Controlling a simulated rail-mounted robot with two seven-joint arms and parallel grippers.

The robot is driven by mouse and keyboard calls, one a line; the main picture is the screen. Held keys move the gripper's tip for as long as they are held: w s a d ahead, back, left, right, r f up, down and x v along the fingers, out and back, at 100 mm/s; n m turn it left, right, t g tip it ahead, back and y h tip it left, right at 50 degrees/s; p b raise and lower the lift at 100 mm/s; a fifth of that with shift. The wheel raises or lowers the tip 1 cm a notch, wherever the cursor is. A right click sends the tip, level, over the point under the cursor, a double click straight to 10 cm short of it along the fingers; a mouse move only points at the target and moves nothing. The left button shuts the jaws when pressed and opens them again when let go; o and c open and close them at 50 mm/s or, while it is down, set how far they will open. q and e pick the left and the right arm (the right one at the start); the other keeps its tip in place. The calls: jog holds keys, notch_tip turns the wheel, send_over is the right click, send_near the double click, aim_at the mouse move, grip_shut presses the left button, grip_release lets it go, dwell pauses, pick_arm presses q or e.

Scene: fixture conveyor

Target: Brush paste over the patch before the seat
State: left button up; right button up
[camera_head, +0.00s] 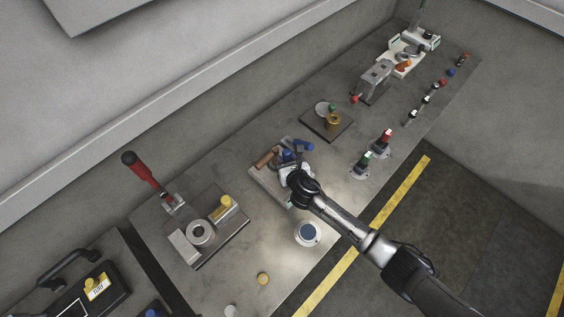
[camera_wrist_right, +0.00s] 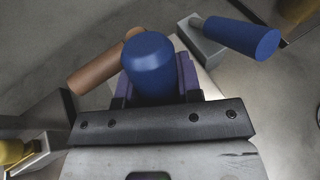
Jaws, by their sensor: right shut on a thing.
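My right gripper (camera_head: 291,168) is over a small pale stand (camera_head: 270,182) in the middle of the bench. In the right wrist view its purple finger pads are shut on an upright blue handle (camera_wrist_right: 150,65). The lower end of that handle is hidden, so I cannot tell if it is a brush. A round white pot with a blue-grey top (camera_head: 308,233) stands apart in front of the stand. A metal fixture with a ring (camera_head: 200,233) sits to the left; I cannot make out a patch on it. My left gripper is not in view.
A brown cylinder (camera_wrist_right: 103,64) and a second blue handle (camera_wrist_right: 240,36) lie close beside the gripper. A red-handled clamp lever (camera_head: 140,168) rises at the left fixture. A dark plate (camera_head: 313,127) with a brass part, and red and green buttons (camera_head: 380,143), are to the right.

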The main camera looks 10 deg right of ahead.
jog(key=shift+w+d, duration=0.45)
jog(key=shift+d, duration=0.3)
jog(key=shift+w+d, duration=0.35)
jog(key=shift+d, duration=0.25)
jog(key=shift+w+d, duration=0.35)
jog(key=shift+d, duration=0.2)
jog(key=shift+r+p, duration=0.1)
jog(key=shift+p, duration=0.2)
notch_tip(320, 180, up, 6)
jog(key=p, duration=0.6)
